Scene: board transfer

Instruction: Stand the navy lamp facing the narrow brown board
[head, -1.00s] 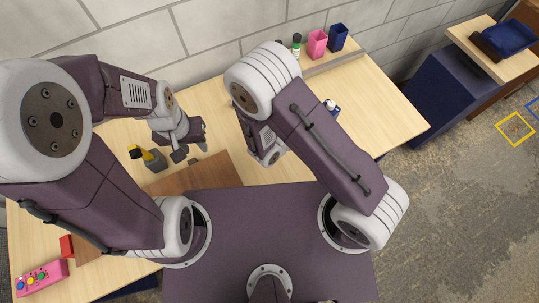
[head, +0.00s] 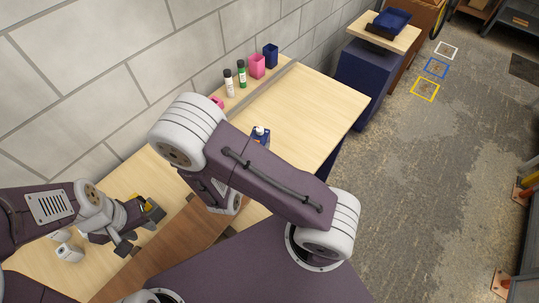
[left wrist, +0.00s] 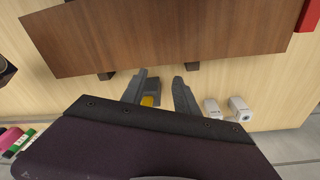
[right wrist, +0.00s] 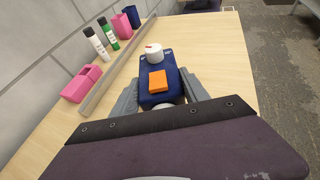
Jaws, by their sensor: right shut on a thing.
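The navy lamp (head: 260,135) stands on the far part of the table, partly behind my right arm. In the right wrist view the navy body (right wrist: 146,70) carries a white round part and an orange block. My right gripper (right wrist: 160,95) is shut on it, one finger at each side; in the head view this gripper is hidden. The brown board (head: 172,252) lies along the near table; it also shows in the left wrist view (left wrist: 170,38). My left gripper (head: 123,242) is open beside the board, near a grey-and-yellow object (left wrist: 148,100).
White and green bottles, pink holders (head: 257,66) and a navy holder (head: 270,54) stand along the wall behind a grey strip (head: 262,90). Small white blocks (left wrist: 238,108) stand near my left gripper. The table right of the lamp is clear.

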